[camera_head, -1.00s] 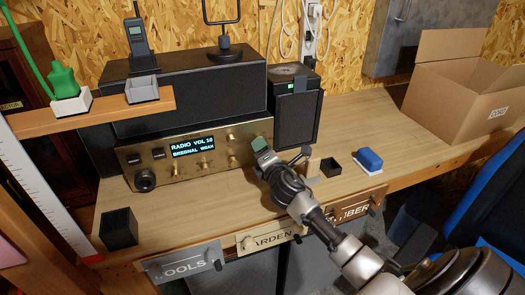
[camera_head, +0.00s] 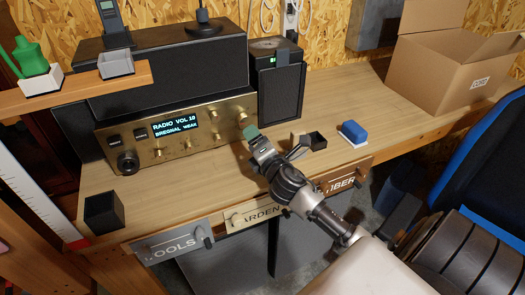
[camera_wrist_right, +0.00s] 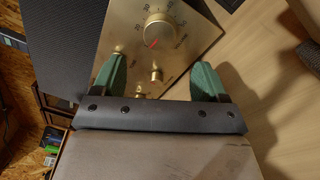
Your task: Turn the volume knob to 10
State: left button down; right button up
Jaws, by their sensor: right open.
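The gold-faced radio (camera_head: 175,150) stands at the back left of the bench; its lit display (camera_head: 175,127) reads "RADIO VOL 10" above a second line of text. A round gold knob (camera_head: 241,117) is near the panel's right end. In the right wrist view, a large gold knob (camera_wrist_right: 159,32) with a red mark and a numbered scale lies beyond the fingers. I cannot tell which number the mark meets. My right gripper (camera_head: 253,134) is open in front of the panel's right end; its green fingers (camera_wrist_right: 160,78) are apart, and nothing is gripped. My left gripper is not in view.
A black speaker (camera_head: 276,85) stands right of the radio. A small dark open box (camera_head: 314,141) and a blue block (camera_head: 353,131) lie right of my right gripper. A black cup (camera_head: 104,212) stands front left, and a cardboard box (camera_head: 430,75) back right. Bench between speaker and cardboard box is clear.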

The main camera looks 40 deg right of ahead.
jog(key=v, duration=0.4)
jog(key=shift+b, duration=0.3)
dwell(0.3)
